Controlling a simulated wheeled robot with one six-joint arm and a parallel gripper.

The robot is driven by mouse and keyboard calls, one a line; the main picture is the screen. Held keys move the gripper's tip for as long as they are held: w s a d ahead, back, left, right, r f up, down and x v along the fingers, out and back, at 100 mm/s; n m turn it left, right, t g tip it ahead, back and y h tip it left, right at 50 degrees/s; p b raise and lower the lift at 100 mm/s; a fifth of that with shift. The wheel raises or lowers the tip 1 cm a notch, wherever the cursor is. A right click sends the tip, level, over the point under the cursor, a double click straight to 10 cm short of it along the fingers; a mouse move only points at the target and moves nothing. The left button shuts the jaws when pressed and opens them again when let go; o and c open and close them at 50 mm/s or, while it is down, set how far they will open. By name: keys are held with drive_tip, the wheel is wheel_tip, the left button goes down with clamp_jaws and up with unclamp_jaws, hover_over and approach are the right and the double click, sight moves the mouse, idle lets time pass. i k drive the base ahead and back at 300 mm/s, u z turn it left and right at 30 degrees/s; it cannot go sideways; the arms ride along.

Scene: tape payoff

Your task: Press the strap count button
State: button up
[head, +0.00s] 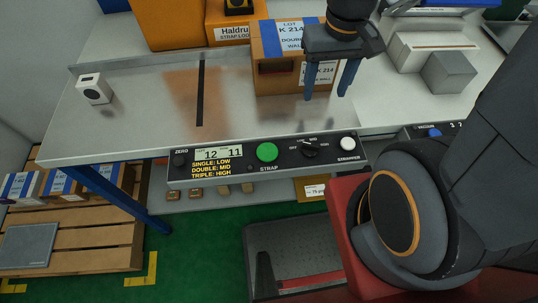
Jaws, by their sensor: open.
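The control panel (222,174) runs along the table's front edge. A round green button (267,152) sits in its middle, with the word STRAP beneath it. Left of it are a display (218,153) reading 12 and 11 and a dark ZERO button (179,160). Right of it are a black selector knob (309,149) and a white STRIPPER button (347,143). My gripper (327,92) points down with two blue fingers apart and nothing between them. It is above and to the right of the green button, in front of the K 214 carton (272,80), partly covering its label.
A small white device (94,89) stands at the table's left. A grey block (449,72) and a second panel with a blue VACUUM knob (434,132) are at the right. The steel tabletop (140,115) is bare behind the display.

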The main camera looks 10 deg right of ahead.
sight(179, 160)
drive_tip(key=u, duration=1.7)
